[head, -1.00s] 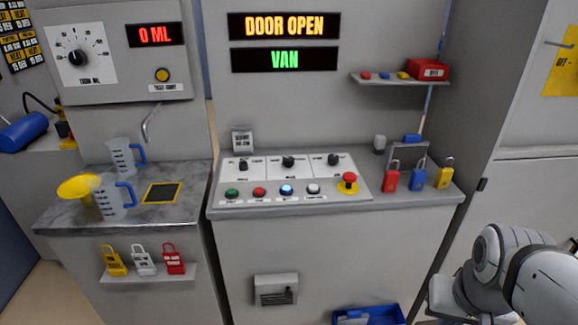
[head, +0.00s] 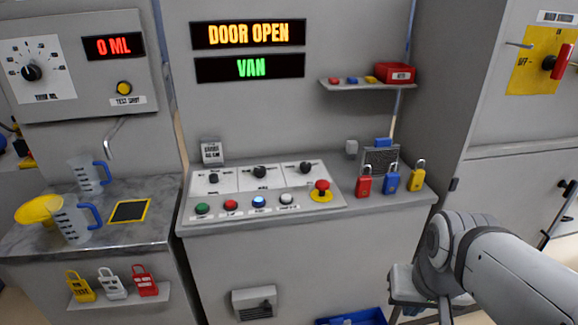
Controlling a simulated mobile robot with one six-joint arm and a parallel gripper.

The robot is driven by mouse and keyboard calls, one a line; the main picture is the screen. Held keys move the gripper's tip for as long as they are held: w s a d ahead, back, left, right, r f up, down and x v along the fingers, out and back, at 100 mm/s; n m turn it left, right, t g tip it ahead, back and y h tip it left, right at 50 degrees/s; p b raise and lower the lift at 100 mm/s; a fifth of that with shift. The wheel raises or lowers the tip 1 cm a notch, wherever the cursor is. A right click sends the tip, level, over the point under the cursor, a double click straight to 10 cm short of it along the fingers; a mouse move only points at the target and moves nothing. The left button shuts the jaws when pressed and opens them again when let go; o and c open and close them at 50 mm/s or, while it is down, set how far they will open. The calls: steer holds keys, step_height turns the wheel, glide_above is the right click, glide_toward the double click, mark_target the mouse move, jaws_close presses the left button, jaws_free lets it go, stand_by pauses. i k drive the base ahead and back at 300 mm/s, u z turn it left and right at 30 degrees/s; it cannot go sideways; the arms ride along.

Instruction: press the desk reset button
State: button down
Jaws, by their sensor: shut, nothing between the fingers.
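The desk (head: 330,222) has a sloped control panel (head: 332,180) with a row of buttons. From left they are a green button (head: 202,208), a red button (head: 231,205), a blue lit button (head: 259,201) and a white button (head: 287,198). Their labels are too small to read surely, so I cannot tell which says reset. A red mushroom button (head: 321,187) on a yellow base stands at the right of the row. Three knobs sit above the buttons. My arm shows at the lower right, apart from the panel; my gripper is not in view.
Red, blue and yellow padlocks (head: 391,180) stand at the desk's right end. A shelf (head: 365,85) with a red box hangs above. Jugs (head: 78,218) and a yellow funnel (head: 37,208) are on the left counter. A blue bin (head: 352,318) is low in front.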

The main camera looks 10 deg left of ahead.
mark_target(258, 200)
steer(key=i, duration=0.85)
